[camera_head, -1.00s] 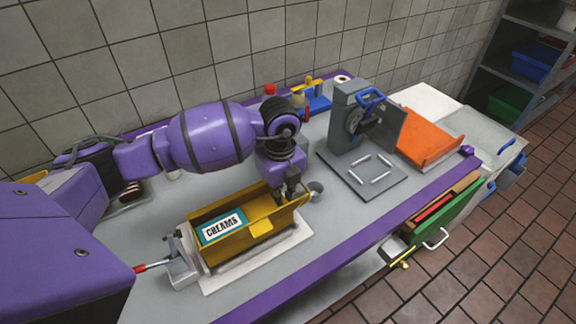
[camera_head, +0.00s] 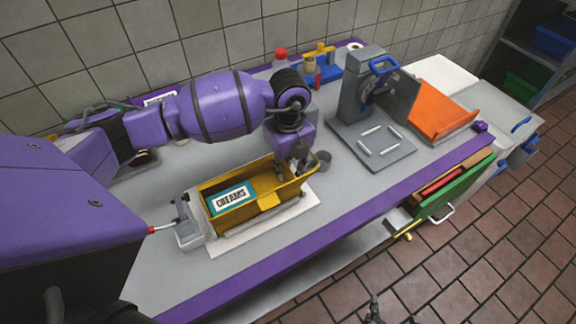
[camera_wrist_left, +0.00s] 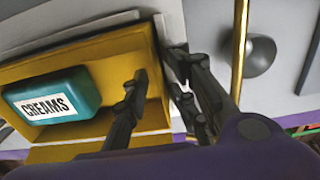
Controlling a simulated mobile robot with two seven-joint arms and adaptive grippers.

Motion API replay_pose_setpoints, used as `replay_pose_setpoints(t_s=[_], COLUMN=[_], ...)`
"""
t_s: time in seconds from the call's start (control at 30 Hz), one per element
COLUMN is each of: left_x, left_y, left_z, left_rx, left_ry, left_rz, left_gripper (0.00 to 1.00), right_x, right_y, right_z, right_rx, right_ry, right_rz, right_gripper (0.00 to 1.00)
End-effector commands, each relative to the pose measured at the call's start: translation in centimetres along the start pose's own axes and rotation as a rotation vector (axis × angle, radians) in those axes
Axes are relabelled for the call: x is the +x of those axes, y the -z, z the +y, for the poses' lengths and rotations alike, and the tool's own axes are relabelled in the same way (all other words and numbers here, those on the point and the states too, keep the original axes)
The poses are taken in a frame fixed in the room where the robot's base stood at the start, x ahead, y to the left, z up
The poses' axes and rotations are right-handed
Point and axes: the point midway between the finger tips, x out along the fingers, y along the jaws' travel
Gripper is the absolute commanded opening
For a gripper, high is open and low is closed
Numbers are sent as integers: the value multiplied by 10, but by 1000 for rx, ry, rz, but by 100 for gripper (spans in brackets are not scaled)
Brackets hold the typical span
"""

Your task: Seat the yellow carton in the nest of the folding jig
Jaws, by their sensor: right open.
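The yellow carton (camera_head: 268,203), an open-topped box, lies on a white plate (camera_head: 300,207). A teal packet marked CREAMS (camera_head: 231,196) is inside; it also shows in the left wrist view (camera_wrist_left: 60,95). My left gripper (camera_head: 297,169) is at the carton's right end. In the left wrist view its fingers (camera_wrist_left: 158,72) straddle the end wall, one inside and one outside; whether they press on it is unclear. What looks like the folding jig is a grey base (camera_head: 400,152) with white bars, under an upright. My right gripper (camera_head: 392,316) is open at the bottom edge, mostly cut off.
A grey cup (camera_head: 323,158) stands close right of my left gripper. A grey clamp (camera_head: 188,236) with a red-tipped lever is at the carton's left. An orange tray (camera_head: 437,108) lies beyond the jig. Bare counter (camera_head: 345,185) lies between carton and jig.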

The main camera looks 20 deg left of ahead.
Motion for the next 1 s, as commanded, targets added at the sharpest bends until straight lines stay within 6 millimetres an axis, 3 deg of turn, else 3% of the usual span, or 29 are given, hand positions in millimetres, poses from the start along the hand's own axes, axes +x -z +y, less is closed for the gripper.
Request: replay_pose_setpoints(t_s=[0.37, 0.8, 1.0], left_x=[-7, -94, -117], left_y=[0, 0, 0], left_z=[-1, -1, -1], left_rx=[0, 1, 1], left_ry=[1, 4, 1], left_rz=[0, -2, -1], left_gripper=[27, 27, 27], right_x=[1, 0, 0], right_y=[0, 0, 0], right_z=[-2, 0, 0], right_rx=[2, 0, 0], right_ry=[2, 0, 0], right_rz=[0, 0, 0], right_gripper=[74, 74, 74])
